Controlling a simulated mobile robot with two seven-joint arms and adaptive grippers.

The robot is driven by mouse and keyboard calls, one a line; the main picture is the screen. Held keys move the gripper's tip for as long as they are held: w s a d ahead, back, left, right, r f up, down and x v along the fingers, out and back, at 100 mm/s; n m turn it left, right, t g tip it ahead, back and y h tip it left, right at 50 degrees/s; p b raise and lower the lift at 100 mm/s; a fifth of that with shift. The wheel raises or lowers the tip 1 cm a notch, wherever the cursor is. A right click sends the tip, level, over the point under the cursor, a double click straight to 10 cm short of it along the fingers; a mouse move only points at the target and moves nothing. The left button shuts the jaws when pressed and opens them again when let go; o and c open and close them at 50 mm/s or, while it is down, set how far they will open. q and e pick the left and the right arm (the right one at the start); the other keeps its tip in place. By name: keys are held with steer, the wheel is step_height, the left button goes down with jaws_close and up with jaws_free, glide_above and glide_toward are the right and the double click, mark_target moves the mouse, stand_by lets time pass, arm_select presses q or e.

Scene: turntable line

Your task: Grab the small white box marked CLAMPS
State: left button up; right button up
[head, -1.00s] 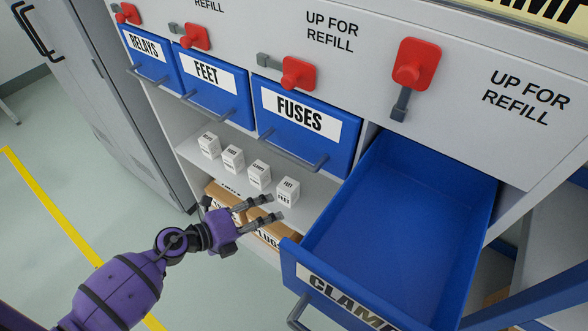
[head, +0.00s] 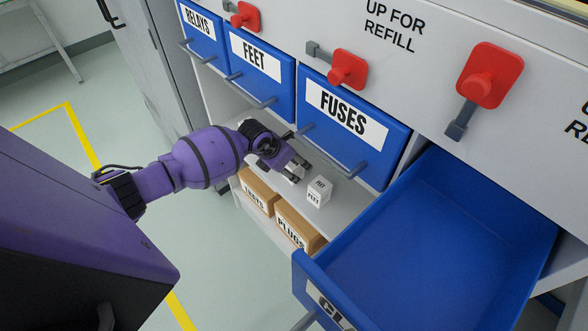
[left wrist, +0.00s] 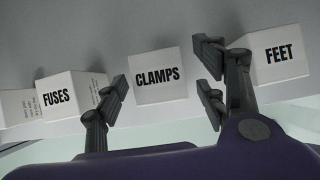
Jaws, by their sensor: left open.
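The small white CLAMPS box (left wrist: 160,84) stands between the open fingers of my left gripper (left wrist: 163,75) in the left wrist view, with its label facing the camera. A gap shows between the box and the fingers on each side. In the head view my left gripper (head: 296,168) reaches onto the shelf under the blue drawers, and its hand hides most of the box there. My right gripper is not in view.
A white FEET box (head: 318,193) stands close on the right; a white FUSES box (left wrist: 72,97) is on the left. Cardboard boxes (head: 258,190) sit below the shelf (head: 345,215). An open, empty blue drawer (head: 430,240) juts out at right. The FUSES drawer (head: 355,125) hangs above.

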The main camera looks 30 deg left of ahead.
arm_select(q)
steer(key=shift+x, duration=0.85)
steer(key=shift+c, duration=0.5)
steer(key=c, duration=1.3)
steer(key=shift+r, duration=0.15)
